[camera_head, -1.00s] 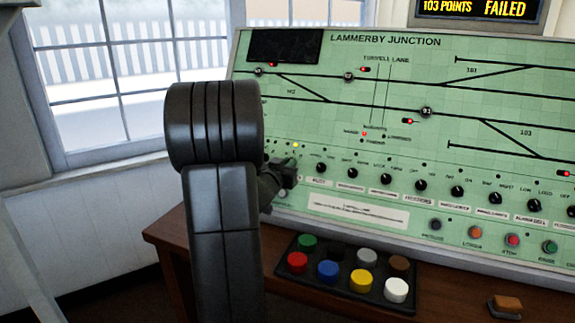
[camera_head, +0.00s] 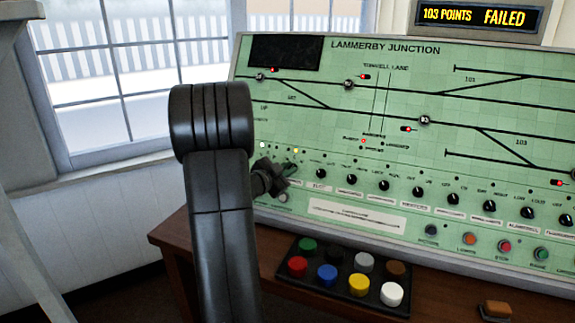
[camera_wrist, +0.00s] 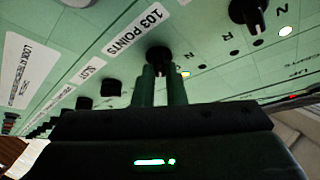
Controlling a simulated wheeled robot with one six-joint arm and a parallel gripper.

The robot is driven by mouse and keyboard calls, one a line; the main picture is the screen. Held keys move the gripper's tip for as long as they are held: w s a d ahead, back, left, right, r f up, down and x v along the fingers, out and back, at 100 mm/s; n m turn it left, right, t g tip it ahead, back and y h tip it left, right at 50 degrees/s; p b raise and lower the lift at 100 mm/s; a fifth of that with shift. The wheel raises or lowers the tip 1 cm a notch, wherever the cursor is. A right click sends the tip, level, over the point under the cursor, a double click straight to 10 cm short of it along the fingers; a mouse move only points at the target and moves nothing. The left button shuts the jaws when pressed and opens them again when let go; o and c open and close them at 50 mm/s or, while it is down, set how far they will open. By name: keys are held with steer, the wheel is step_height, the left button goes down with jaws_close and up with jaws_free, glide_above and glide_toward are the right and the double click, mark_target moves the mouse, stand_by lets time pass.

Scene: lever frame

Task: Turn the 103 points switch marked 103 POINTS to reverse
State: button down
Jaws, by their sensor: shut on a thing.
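The 103 points switch (camera_wrist: 158,56) is a round black knob beside the label "103 POINTS" (camera_wrist: 137,29) in the wrist view. My gripper (camera_wrist: 160,78) is shut on this knob, with its two green-lit fingers on either side of it. In the head view my gripper (camera_head: 285,176) is at the lower left of the green panel (camera_head: 330,235), and my arm hides part of the panel there. The knob's exact pointer direction is hard to tell behind the fingers. A yellow lamp (camera_wrist: 186,74) is lit next to the knob.
Another black knob (camera_wrist: 247,12) stands close by, with a white lit lamp (camera_wrist: 285,31). A row of black knobs runs right along the panel. A tray of coloured buttons (camera_head: 283,271) sits on the desk below. The display (camera_head: 476,16) reads "103 POINTS FAILED".

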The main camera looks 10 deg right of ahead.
steer(key=shift+r+m+g+p, duration=0.1)
steer(key=shift+m+g+p, duration=0.35)
steer(key=shift+m, duration=0.55)
steer(key=c, duration=1.5)
jaws_free()
steer(key=shift+a, duration=0.15)
steer(key=v, duration=1.3)
steer(key=shift+s+a, duration=0.1)
steer(key=shift+a, duration=0.2)
steer(key=shift+d, duration=0.1)
